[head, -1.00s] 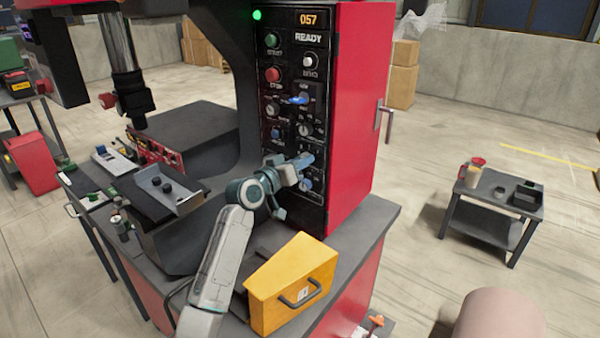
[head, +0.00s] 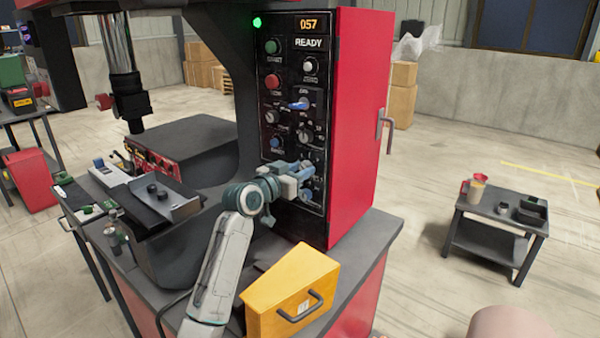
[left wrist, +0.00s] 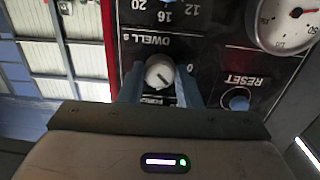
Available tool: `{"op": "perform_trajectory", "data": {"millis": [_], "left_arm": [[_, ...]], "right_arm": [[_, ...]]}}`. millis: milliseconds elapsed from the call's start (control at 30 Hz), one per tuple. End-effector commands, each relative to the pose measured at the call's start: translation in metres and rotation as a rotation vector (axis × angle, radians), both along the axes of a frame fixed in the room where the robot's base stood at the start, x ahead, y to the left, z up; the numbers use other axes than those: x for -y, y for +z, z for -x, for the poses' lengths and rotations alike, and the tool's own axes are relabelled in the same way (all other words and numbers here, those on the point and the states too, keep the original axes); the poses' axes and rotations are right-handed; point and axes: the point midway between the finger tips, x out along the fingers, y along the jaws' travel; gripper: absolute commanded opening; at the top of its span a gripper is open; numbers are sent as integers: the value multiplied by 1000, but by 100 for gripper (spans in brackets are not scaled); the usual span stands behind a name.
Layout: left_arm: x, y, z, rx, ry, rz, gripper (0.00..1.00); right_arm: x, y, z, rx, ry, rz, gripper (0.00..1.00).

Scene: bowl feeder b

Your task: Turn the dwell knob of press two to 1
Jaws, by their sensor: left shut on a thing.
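The press control panel (head: 290,115) is black, on a red cabinet, with a READY display. In the left wrist view the dwell knob (left wrist: 160,73) is a round light-grey knob beside the upside-down label "DWELL s", with a 0 near it. My left gripper (head: 308,183) is at the lower part of the panel and hides the knob in the head view. In the left wrist view its blue fingers (left wrist: 158,88) stand on either side of the knob, shut on it. The knob's pointer setting is too small to read surely. My right gripper is not in view.
A RESET button (left wrist: 238,101) and a gauge (left wrist: 290,22) are close to the dwell knob. A blue-handled selector (head: 300,104) is higher on the panel. A small side table (head: 490,222) stands at right.

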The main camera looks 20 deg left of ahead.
Motion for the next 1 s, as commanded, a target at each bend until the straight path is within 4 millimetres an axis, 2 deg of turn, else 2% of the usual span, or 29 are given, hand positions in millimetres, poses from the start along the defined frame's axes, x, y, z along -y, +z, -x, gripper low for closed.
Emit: {"op": "perform_trajectory", "data": {"millis": [200, 233, 333, 600, 733, 867, 1000], "left_arm": [[0, -1, 0, -2, 0, 0, 8], [0, -1, 0, -2, -1, 0, 34], [0, -1, 0, -1, 0, 1, 52], [0, 0, 1, 0, 0, 1, 52], [-4, -2, 8, 0, 1, -1, 52], [-12, -3, 28, 1, 1, -4, 52], [-23, -2, 57, 1, 1, -4, 52]], "right_arm": [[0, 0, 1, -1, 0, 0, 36], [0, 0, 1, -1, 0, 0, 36], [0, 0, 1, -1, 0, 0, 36], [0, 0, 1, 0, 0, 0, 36], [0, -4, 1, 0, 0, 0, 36], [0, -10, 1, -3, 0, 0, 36], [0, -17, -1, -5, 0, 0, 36]]}}
